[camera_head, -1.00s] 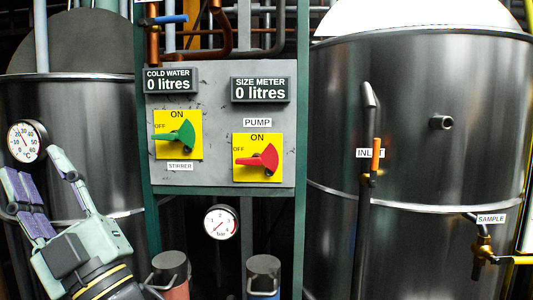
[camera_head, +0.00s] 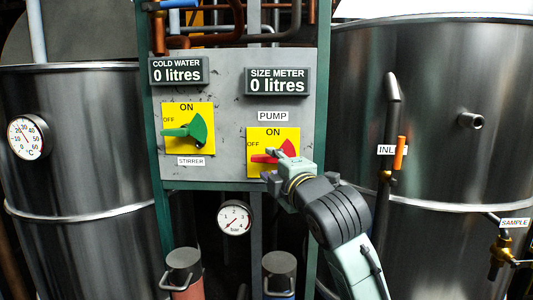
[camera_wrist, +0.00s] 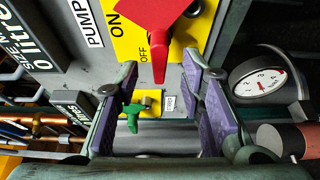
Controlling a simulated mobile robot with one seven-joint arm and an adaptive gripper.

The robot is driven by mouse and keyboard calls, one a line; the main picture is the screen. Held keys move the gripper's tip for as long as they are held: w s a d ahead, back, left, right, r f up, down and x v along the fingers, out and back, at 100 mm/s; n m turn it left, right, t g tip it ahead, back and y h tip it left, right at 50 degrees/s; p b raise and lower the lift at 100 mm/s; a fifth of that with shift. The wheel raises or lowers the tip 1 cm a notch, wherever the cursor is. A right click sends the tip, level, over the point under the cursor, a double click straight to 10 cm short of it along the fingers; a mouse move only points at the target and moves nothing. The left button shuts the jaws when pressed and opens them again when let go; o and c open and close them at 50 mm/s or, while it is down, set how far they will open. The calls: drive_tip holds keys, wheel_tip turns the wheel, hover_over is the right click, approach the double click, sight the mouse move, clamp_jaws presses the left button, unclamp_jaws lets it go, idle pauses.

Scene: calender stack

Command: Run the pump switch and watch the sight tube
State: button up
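The pump switch is a red handle (camera_head: 284,148) on a yellow plate (camera_head: 253,135), under the PUMP label. Its narrow end points left toward OFF. My gripper (camera_head: 269,164) is in front of the plate's lower part and hides some of the handle. In the wrist view my gripper (camera_wrist: 160,76) is open, with purple pads on both sides. The red handle (camera_wrist: 158,38) extends down from the top, its narrow end between the fingertips with gaps at both sides. The size meter display (camera_head: 278,81) reads 0 litres. I cannot pick out a sight tube.
The green stirrer switch (camera_head: 190,130) is left of the pump switch and points to OFF. A bar gauge (camera_head: 234,218) hangs below the panel. Large steel tanks stand left (camera_head: 85,140) and right (camera_head: 430,100). An inlet pipe (camera_head: 390,125) runs down the right tank.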

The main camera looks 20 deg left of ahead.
sight(268, 160)
drive_tip(key=p+x, duration=0.1)
drive_tip(key=x, duration=0.4)
drive_tip(key=shift+w+a, duration=0.1)
drive_tip(key=shift+c, duration=0.6)
clamp_jaws()
